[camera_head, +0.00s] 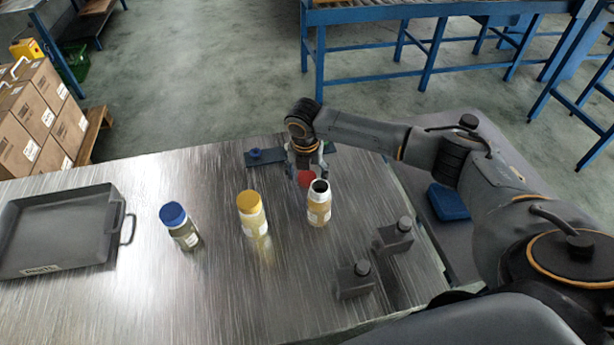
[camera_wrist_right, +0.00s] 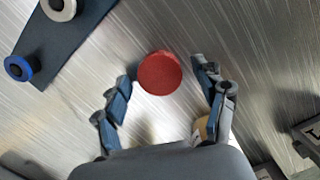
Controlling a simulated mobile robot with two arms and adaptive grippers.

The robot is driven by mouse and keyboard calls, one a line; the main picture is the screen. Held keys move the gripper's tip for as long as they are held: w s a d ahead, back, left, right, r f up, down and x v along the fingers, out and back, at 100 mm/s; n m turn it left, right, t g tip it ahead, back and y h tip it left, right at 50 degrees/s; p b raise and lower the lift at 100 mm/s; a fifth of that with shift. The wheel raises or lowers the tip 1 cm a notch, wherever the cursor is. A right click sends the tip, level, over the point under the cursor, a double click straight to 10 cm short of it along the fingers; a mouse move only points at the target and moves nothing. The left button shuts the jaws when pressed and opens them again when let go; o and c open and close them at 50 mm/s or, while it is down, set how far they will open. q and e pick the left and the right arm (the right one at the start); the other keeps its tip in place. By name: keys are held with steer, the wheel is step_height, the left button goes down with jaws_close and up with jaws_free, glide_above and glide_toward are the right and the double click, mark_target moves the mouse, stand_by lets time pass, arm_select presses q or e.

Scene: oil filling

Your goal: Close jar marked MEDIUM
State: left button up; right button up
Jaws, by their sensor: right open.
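An open jar (camera_head: 319,206) with a white neck, dark mouth and yellowish body stands upright on the metal table, without a lid. A round red lid (camera_head: 304,179) is just behind it to the left; it also shows in the right wrist view (camera_wrist_right: 160,73). My right gripper (camera_head: 308,170) is open over the red lid, with one finger on each side of it and visible gaps. A yellow-capped jar (camera_head: 252,214) and a blue-capped jar (camera_head: 180,227) stand closed to the left. The jar labels are too small to read. My left gripper is not in view.
A dark tray (camera_head: 112,222) with a handle sits at the left. Two dark fixtures (camera_head: 355,281) (camera_head: 394,236) are at the front right. A blue plate (camera_head: 263,158) with knobs lies behind the gripper. The table between tray and jars is clear.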

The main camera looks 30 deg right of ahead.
mark_target(307, 177)
steer(key=c, duration=0.8)
step_height(307, 177, up, 10)
steer(key=shift+r+b, duration=0.1)
steer(key=shift+b, duration=0.4)
